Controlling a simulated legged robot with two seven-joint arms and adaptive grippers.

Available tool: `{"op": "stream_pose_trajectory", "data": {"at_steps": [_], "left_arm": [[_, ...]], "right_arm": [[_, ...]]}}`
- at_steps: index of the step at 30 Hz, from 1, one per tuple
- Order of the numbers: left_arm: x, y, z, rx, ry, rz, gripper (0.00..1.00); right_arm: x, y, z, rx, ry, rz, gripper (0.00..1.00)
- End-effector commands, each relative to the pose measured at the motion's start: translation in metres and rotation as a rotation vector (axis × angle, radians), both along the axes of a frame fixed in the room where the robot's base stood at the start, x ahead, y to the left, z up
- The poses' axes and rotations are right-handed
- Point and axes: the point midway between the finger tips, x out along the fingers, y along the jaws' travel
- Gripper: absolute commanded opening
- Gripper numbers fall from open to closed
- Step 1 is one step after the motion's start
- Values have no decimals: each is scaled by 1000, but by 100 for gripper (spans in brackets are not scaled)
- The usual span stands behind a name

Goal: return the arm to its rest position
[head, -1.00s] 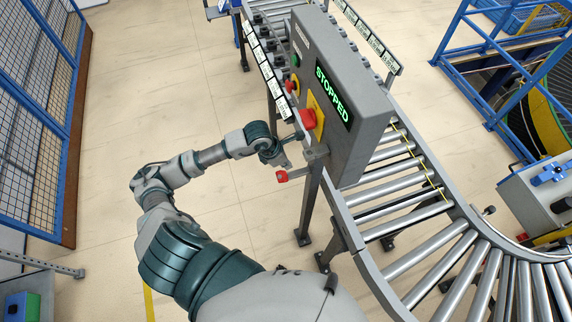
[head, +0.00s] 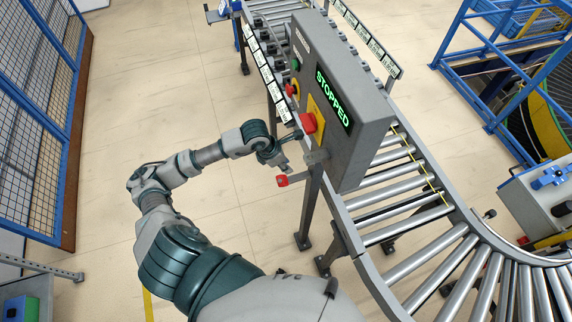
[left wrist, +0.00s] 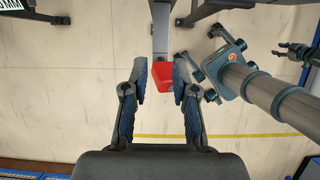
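My left arm reaches in from the bottom of the head view. Its left gripper (head: 291,152) is near the control box (head: 350,100), beside the red push button (head: 308,123) on its yellow plate. In the left wrist view the left gripper (left wrist: 160,78) is open, with its two fingers apart. A red block (left wrist: 163,74) on the end of a grey bar shows between and beyond the fingertips. It looks like the red-ended lever (head: 282,180) under the box. I cannot tell whether a finger touches the button.
The box's display (head: 333,98) reads STOPPED in green. A roller conveyor (head: 408,207) curves past behind the box and to the right. A blue mesh fence (head: 40,110) stands at the left. The floor (head: 150,75) between fence and conveyor is clear.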

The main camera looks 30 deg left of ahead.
Motion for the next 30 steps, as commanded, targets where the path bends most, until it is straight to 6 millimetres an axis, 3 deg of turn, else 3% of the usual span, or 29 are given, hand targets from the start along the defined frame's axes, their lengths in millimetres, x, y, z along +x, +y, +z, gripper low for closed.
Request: {"op": "stream_pose_trajectory", "data": {"at_steps": [9,15,30], "left_arm": [[-19,19,65,4,-3,1,27],[-27,27,91,3,0,1,27],[-31,28,98,1,2,0,27]], "right_arm": [[1,-1,0,-1,-1,-1,40],[1,-1,0,-1,0,-1,40],[3,0,0,-1,-2,-1,40]]}}
